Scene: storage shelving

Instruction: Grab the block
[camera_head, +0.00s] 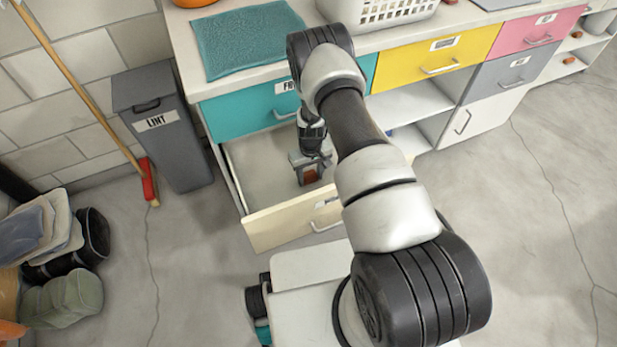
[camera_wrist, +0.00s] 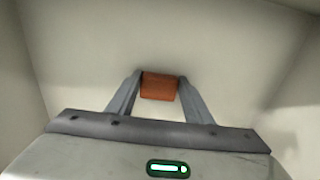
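The block (camera_wrist: 159,86) is small and orange-brown. It lies between the two fingertips of my gripper (camera_wrist: 160,80) in the wrist view. The fingers stand on its left and right sides, very close to it. I cannot tell whether they press on it or leave a thin gap. In the head view, my gripper (camera_head: 311,168) points down inside the open drawer (camera_head: 285,222), with the block (camera_head: 310,176) low between its fingers. I cannot tell whether the block rests on the drawer floor.
The pale drawer walls surround my gripper on several sides. A closed teal drawer (camera_head: 240,112) is above. The worktop (camera_head: 185,40) carries a teal towel (camera_head: 245,40) and a white basket (camera_head: 385,12). A grey LINT bin (camera_head: 165,135) stands left of the drawer. The floor ahead is clear.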

